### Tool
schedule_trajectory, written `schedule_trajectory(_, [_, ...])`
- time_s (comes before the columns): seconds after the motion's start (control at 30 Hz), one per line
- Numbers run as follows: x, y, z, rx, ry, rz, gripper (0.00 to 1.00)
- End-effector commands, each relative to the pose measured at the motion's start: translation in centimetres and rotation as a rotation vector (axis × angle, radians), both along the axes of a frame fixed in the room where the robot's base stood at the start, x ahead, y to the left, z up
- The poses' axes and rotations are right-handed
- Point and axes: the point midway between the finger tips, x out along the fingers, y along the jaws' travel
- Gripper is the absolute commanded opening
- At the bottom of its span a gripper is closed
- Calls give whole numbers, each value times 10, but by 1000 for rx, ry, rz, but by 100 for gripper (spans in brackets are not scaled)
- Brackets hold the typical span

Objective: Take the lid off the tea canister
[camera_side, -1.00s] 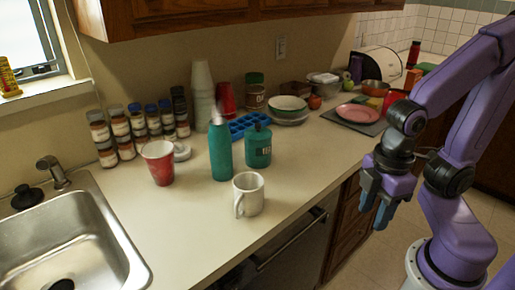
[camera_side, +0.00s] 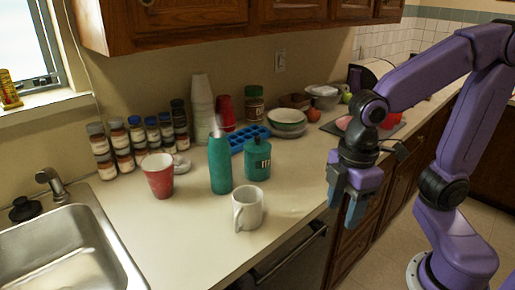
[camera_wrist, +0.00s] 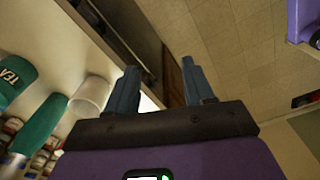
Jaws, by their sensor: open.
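The tea canister (camera_side: 257,160) is teal with a dark label and a teal lid (camera_side: 258,142) on top. It stands upright on the counter, just right of a tall teal bottle (camera_side: 220,163) and behind a white mug (camera_side: 248,208). In the wrist view the canister (camera_wrist: 14,76) shows at the left edge, its label reading TEA. My gripper (camera_side: 342,214) points down at the counter's front edge, to the right of the canister and well apart from it. Its fingers (camera_wrist: 162,88) are open with nothing between them.
A red cup (camera_side: 158,175) stands left of the bottle. Several spice jars (camera_side: 125,140) and stacked white cups (camera_side: 202,103) line the back. A blue ice tray (camera_side: 245,138) lies behind the canister; stacked bowls (camera_side: 287,117) stand back right. The counter right of the mug is clear.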

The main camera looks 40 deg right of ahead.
Motion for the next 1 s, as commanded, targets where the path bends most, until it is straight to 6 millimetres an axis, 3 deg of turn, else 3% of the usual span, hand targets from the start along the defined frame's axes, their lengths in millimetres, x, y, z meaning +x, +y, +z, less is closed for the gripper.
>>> schedule_trajectory(0.03, [22, 11, 10, -3, -5, 20, 52])
schedule_trajectory(0.2, [89, 33, 40, -23, -18, 108, 52])
schedule_trajectory(0.47, [191, 40, 78, -57, -27, 236, 52])
schedule_trajectory(0.73, [285, 13, 107, -96, -21, 359, 52])
schedule_trajectory(1.0, [353, -43, 125, -128, 0, 472, 52])
